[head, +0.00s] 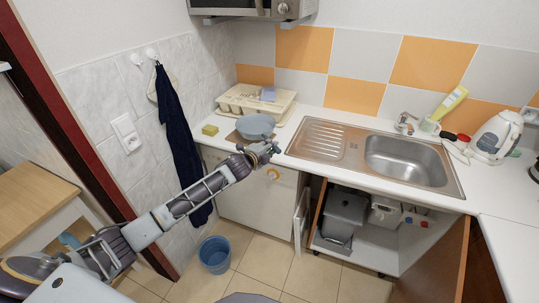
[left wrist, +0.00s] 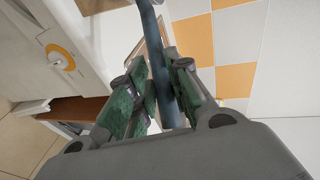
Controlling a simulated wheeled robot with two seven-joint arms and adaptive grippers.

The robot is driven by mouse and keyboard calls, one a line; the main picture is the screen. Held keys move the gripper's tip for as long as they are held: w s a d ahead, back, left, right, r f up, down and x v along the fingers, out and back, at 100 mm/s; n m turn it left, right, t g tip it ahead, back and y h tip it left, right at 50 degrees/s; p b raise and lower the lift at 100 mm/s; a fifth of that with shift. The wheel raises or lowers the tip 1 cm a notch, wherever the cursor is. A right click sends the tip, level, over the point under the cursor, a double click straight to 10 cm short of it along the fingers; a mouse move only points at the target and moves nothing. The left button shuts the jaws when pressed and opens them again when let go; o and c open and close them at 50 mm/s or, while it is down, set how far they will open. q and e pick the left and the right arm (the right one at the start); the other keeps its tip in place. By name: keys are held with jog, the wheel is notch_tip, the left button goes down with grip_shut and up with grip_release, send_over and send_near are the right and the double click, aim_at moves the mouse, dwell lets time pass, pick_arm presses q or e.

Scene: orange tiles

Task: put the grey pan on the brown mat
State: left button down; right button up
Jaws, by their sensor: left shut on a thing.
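The grey pan (head: 256,125), bluish in this light, is at the left end of the white counter, over the brown mat (head: 234,137). The mat shows at the pan's left and front edges; the rest is hidden under the pan. I cannot tell whether the pan touches the mat or is held just above it. My left gripper (head: 266,152) is at the counter's front edge, shut on the pan's handle. In the left wrist view, the handle (left wrist: 158,65) runs between the green fingers of the left gripper (left wrist: 160,95). My right gripper is not in view.
A cream dish rack (head: 282,107) stands behind the pan, and a yellow-green sponge (head: 210,130) lies left of it. The steel sink (head: 405,160) is to the right. Below, a cupboard door (head: 437,265) stands open, and a blue bucket (head: 214,255) is on the floor.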

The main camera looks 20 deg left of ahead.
pick_arm(q)
jog(key=shift+r, duration=0.1)
jog(key=shift+f, duration=1.85)
jog(key=c, duration=1.3)
grip_release()
jog(key=shift+f, duration=0.15)
jog(key=shift+b+v, duration=0.45)
jog(key=shift+v, duration=5.6)
